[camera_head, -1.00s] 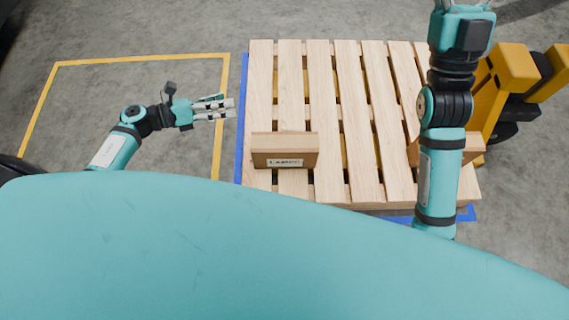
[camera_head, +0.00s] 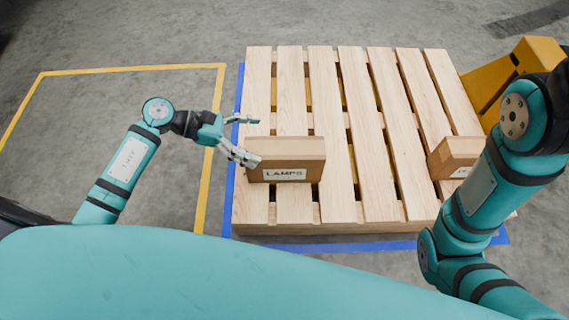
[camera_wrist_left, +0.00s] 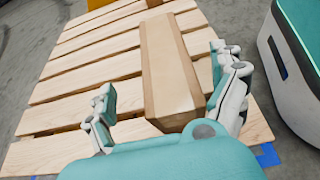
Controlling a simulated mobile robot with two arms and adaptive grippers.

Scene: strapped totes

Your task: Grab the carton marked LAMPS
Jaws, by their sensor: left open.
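The carton marked LAMPS (camera_head: 285,160) is a brown box lying near the left front of the wooden pallet, its white label facing me in the head view. My left gripper (camera_head: 252,140) is open at the carton's left end, with one finger over the near side and one beyond the far side. In the left wrist view the carton (camera_wrist_left: 170,70) stretches away from between the open fingers (camera_wrist_left: 170,95), close to the right finger. My right arm shows at the right of the head view, but its gripper is out of frame.
A second brown carton (camera_head: 455,156) sits at the pallet's right side, its label partly hidden by my right arm. The pallet (camera_head: 350,205) is slatted, with bare boards between the cartons. A yellow pallet jack (camera_head: 510,75) stands at the right. Yellow tape (camera_head: 130,69) marks empty floor at left.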

